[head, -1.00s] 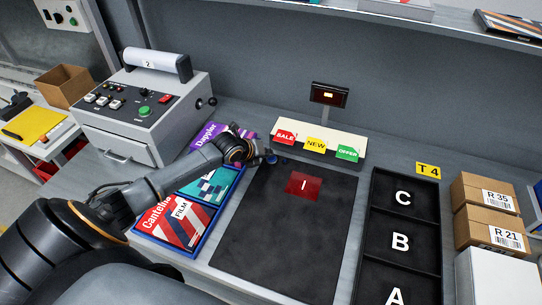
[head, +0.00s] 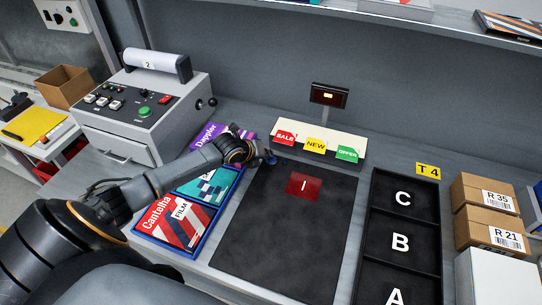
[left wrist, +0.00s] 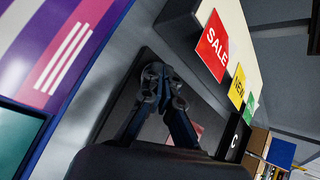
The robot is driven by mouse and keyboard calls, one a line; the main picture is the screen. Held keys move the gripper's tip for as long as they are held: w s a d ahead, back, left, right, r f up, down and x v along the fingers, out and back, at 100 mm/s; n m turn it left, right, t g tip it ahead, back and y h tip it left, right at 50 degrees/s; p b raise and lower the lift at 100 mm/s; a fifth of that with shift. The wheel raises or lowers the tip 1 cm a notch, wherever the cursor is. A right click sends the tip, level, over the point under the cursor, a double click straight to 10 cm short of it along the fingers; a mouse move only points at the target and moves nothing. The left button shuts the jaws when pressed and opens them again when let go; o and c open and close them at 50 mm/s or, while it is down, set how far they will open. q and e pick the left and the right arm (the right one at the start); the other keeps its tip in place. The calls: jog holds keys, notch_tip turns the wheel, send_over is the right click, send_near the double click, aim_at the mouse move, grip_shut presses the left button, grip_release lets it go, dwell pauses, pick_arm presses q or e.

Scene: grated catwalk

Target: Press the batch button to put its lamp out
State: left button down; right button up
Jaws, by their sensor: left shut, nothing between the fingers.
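A small dark unit on a post (head: 329,95) stands at the back of the bench with an amber lamp lit on its face. I cannot make out any label reading batch. A control box (head: 145,105) at the left has several white buttons, red ones and a large green button (head: 144,112). My left gripper (head: 271,159) is shut and empty, by the left end of the cream tag block, above the back left corner of the dark mat. In the left wrist view its closed fingertips (left wrist: 158,75) are near the SALE tag (left wrist: 212,46). My right gripper is out of view.
The dark mat (head: 280,235) carries a red square marked I. The cream block (head: 318,135) holds SALE, NEW and OFFER tags. A blue tray with boxes (head: 212,232) lies under my left arm. Black bins A, B, C (head: 402,220) and cartons (head: 487,195) stand at the right.

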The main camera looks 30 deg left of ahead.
pick_arm(q)
notch_tip(320, 180, up, 6)
jog(key=p, duration=0.5)
dwell(0.4)
